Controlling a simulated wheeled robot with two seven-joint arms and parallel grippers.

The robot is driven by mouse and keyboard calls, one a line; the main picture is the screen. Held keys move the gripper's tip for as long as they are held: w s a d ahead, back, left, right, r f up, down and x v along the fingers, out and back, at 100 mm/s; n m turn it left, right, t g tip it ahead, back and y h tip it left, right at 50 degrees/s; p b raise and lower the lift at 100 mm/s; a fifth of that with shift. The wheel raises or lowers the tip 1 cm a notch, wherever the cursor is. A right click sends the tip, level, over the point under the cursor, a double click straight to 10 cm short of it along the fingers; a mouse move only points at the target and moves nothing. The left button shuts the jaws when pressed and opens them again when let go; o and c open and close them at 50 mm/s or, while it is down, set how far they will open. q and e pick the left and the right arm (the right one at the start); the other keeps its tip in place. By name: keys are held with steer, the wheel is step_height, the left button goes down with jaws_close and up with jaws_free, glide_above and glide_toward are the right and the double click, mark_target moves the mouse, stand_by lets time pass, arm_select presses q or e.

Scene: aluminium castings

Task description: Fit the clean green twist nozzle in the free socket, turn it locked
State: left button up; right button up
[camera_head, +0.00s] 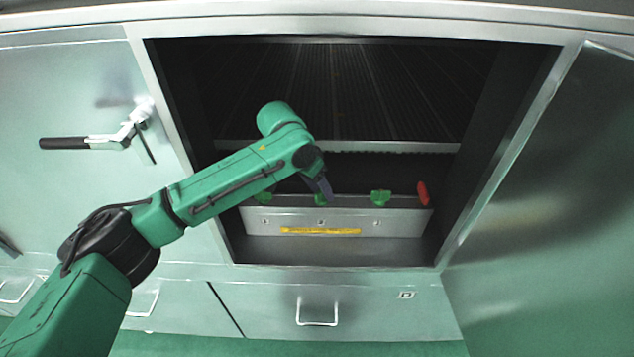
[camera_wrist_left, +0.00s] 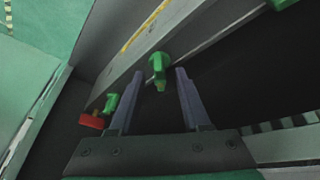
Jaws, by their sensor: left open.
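Three green nozzles show along the top edge of a grey metal rail (camera_head: 405,224) inside the open cabinet: a left one (camera_head: 263,197), a middle one (camera_head: 321,199) and a right one (camera_head: 380,197). My left gripper (camera_head: 324,192) is at the middle nozzle, fingers pointing down. In the left wrist view my left gripper (camera_wrist_left: 159,72) is open, with a finger on either side of the middle nozzle (camera_wrist_left: 158,64), which has a brownish tip. I see gaps beside it and no clear contact. I cannot tell which nozzle is the clean one, and no free socket is clearly visible.
A red piece (camera_head: 423,193) stands at the rail's right end; it also shows in the left wrist view (camera_wrist_left: 92,121). A yellow strip (camera_head: 320,231) marks the rail's front. Cabinet side walls and a ribbed shelf edge (camera_head: 380,147) enclose the space. An open door (camera_head: 560,180) stands right.

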arm_select(q)
jaws_close()
steer(key=shift+r+m+p, duration=0.2)
steer(key=shift+m+p, duration=0.4)
steer(key=shift+p, duration=0.4)
steer(key=m+g+p, duration=0.1)
steer(key=m+p, duration=0.1)
steer(key=shift+w+m+h, duration=0.1)
steer(key=shift+m+h, duration=0.2)
steer(key=shift+h, duration=0.1)
steer(key=shift+m+g+p, duration=0.3)
steer(key=shift+m+g, duration=0.1)
steer(key=shift+f+m+g, duration=0.15)
steer(key=shift+m+g, duration=0.15)
steer(key=shift+m, duration=0.6)
steer(key=shift+w, duration=0.1)
steer(key=m+g+b, duration=0.1)
steer(key=m, duration=0.1)
steer(key=shift+d+f+m, duration=0.1)
steer(key=shift+d+m, duration=0.05)
steer(key=shift+m, duration=0.25)
